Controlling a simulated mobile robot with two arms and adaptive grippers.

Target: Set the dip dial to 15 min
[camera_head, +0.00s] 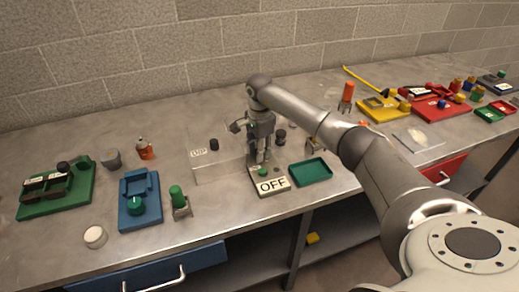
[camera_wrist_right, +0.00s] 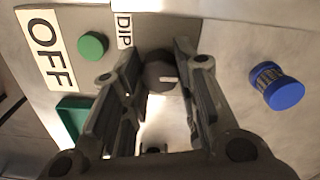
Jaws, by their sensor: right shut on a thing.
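The dip dial (camera_wrist_right: 160,74) is a dark round knob with a white pointer mark, beside a white DIP label (camera_wrist_right: 124,30) in the right wrist view. My right gripper (camera_wrist_right: 162,62) has its two fingers on either side of the dial and is shut on it. In the head view my right gripper (camera_head: 260,158) points down at the back of the panel with the OFF plate (camera_head: 272,185), and its fingers hide the dial. I cannot read a minute scale around the dial. My left gripper is not in view.
A green button (camera_wrist_right: 93,45) sits close to the dial, between it and the OFF plate. A blue-capped part (camera_wrist_right: 283,94) stands to the right in the wrist view. A green tray (camera_head: 311,173) lies right of the panel, and a clear box (camera_head: 215,172) stands to its left.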

